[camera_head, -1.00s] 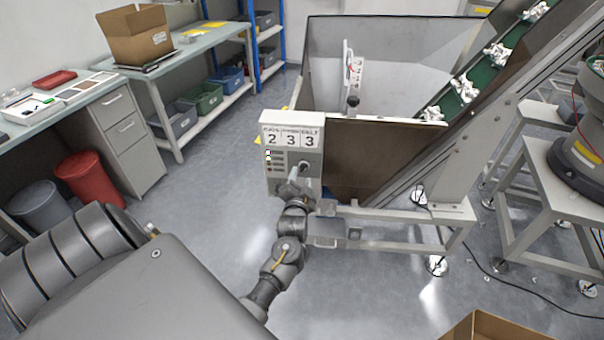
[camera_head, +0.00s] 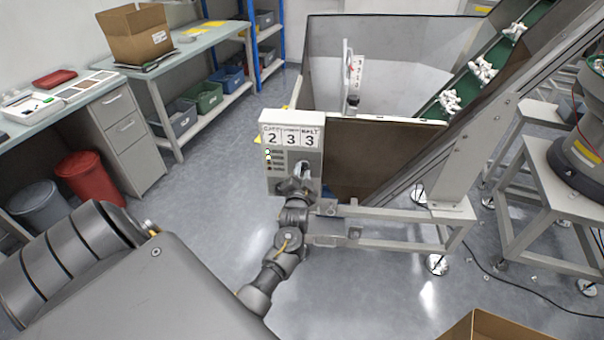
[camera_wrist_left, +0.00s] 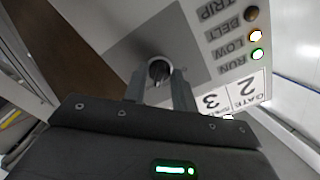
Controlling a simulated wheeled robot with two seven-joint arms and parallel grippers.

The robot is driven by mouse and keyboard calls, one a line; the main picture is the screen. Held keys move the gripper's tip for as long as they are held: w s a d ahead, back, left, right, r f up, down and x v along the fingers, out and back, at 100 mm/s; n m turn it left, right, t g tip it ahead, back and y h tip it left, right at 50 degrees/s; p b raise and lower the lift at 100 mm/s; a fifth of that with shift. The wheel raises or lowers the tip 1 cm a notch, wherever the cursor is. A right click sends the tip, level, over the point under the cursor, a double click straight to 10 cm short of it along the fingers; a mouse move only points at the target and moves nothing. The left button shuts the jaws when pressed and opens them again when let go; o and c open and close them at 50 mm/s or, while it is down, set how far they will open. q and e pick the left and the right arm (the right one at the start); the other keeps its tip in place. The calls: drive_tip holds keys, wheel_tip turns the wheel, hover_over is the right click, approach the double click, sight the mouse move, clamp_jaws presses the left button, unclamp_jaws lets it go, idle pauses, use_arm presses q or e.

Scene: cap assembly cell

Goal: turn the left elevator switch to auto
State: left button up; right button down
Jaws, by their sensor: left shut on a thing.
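The elevator's control box (camera_head: 312,182) is a pale panel at the hopper's front left corner, with the numbers 2, 3 and 3 on top. The left wrist view shows its dark round switch knob (camera_wrist_left: 158,68) on a grey plate. My left gripper (camera_head: 300,178) is at the lower part of the box. In the left wrist view its two fingers (camera_wrist_left: 158,84) are shut on the knob, one on each side. The knob's pointer position and any position labels cannot be read. Beside it, the RUN lamp (camera_wrist_left: 257,54) and LOW lamp (camera_wrist_left: 254,36) are lit; the BELT lamp (camera_wrist_left: 250,13) looks dark.
The hopper (camera_head: 390,145) stands behind the box, with a green conveyor (camera_head: 466,88) carrying white parts up to the right. The hopper's frame (camera_head: 385,240) is right of my arm. A cardboard box edge (camera_head: 485,325) shows at the bottom right.

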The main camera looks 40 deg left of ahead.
use_arm(q)
drive_tip(key=n, duration=0.4)
drive_tip(key=shift+d+n, duration=0.1)
drive_tip(key=shift+n, duration=0.2)
drive_tip(key=n, duration=0.4)
drive_tip(key=shift+p, duration=0.3)
idle(0.4)
drive_tip(key=o, duration=1)
